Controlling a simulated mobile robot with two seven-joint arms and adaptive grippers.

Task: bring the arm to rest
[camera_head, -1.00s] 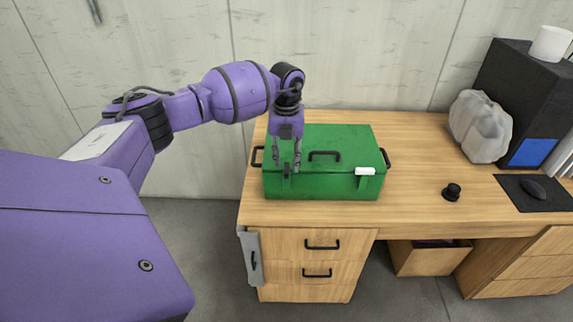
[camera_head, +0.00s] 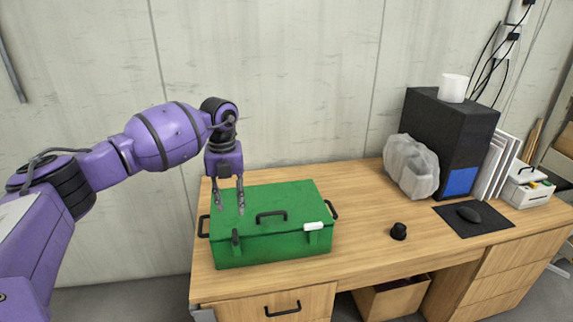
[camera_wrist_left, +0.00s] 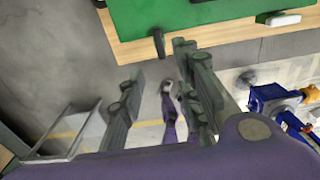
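My left gripper (camera_head: 229,207) hangs with its fingers pointing down in front of the left part of the green case's lid in the head view. Its two fingers are apart with nothing between them. They also show apart and empty in the left wrist view (camera_wrist_left: 160,75). The green case (camera_head: 290,195) is shut, with black handles and a white piece on its front edge. A purple part with a grey tip (camera_wrist_left: 168,100) shows small between the fingers in the wrist view. It may be my right arm, but its grip is too small to read.
The case stands on a wooden desk (camera_head: 350,260). To its right are a black knob (camera_head: 398,231), a mouse pad (camera_head: 490,222), a wrapped pale object (camera_head: 411,167) and a black computer tower (camera_head: 448,130). A blue object (camera_wrist_left: 270,98) shows at the right of the wrist view.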

